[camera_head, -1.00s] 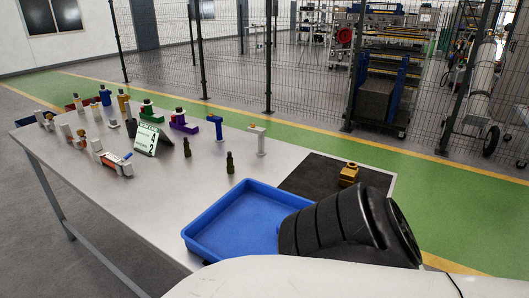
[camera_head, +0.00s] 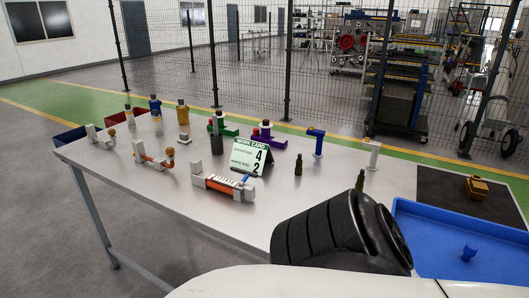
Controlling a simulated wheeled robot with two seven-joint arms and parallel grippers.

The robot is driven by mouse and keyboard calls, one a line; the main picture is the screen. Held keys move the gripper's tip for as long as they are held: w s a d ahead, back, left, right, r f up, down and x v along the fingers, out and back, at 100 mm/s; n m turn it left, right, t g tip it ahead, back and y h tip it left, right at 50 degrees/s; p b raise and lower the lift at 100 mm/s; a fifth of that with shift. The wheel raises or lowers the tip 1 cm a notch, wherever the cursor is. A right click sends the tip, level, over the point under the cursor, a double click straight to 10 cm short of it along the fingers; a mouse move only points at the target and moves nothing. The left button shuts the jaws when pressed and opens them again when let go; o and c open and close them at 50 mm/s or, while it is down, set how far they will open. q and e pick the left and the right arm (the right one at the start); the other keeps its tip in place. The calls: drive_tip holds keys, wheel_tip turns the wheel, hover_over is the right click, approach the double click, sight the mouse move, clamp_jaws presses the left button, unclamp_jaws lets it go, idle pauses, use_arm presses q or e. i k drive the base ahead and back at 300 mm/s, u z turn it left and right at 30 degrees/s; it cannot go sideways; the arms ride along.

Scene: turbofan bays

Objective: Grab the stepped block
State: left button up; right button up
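A small gold-brown block (camera_head: 477,187) with a raised, narrower upper part sits on the dark mat (camera_head: 450,196) at the right end of the table. It is the thing that looks most like a stepped block, though it is small in view. Nothing touches it. Neither gripper shows. A black ribbed part of my own arm and a white part of my body fill the lower middle of the view and hide the near table edge.
A work card (camera_head: 250,157), two dark green bottles (camera_head: 298,168) and several coloured fittings stand on the metal table (camera_head: 150,185). A wire fence runs behind.

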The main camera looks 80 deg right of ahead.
sight(475, 190)
drive_tip(key=z, duration=1.95)
